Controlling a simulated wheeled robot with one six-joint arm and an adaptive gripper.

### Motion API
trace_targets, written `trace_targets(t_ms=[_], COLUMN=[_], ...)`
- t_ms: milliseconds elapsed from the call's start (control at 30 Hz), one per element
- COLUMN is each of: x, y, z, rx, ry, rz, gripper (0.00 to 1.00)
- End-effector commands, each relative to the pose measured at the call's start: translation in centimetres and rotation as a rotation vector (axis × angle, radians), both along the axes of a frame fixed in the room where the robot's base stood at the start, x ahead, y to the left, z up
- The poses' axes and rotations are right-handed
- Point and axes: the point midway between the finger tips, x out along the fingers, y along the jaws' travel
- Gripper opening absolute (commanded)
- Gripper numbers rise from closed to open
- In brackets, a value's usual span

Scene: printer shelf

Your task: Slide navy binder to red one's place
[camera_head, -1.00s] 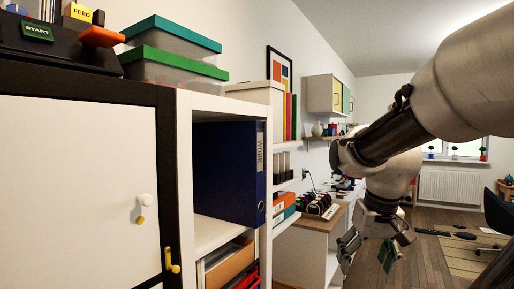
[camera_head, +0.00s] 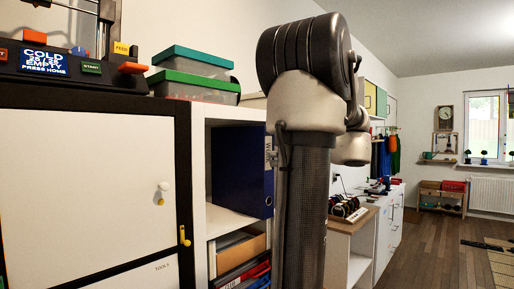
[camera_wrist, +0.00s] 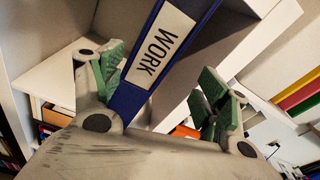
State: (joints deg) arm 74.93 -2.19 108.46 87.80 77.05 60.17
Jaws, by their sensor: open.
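The navy binder (camera_head: 238,172) stands upright in the white shelf's open upper compartment, with free shelf board to its left. Its spine with the white WORK label (camera_wrist: 160,45) shows in the wrist view. My gripper (camera_wrist: 162,64) is open, with green-padded fingers on either side of the spine in the picture. I cannot tell whether either finger touches the binder. I cannot make out a red binder for certain.
The compartment below holds a cardboard-coloured file (camera_head: 240,250) and red items (camera_head: 250,276). Green-lidded boxes (camera_head: 195,85) sit on top. A side desk with spools (camera_head: 345,206) stands beyond the arm.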

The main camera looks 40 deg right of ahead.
Motion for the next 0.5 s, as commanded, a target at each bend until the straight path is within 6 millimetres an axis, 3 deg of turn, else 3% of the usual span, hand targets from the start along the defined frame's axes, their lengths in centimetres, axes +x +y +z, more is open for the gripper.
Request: trace_targets(t_ms=[67,133,500], x=[0.6,0.8,0.8], y=[0.1,0.4,0.6], z=[2.1,2.8,2.8], rx=[0.096,0.181,0.260], ry=[-0.065,-0.090,-0.083], rz=[0.001,0.005,0.010], gripper=[0.75,0.75,0.75])
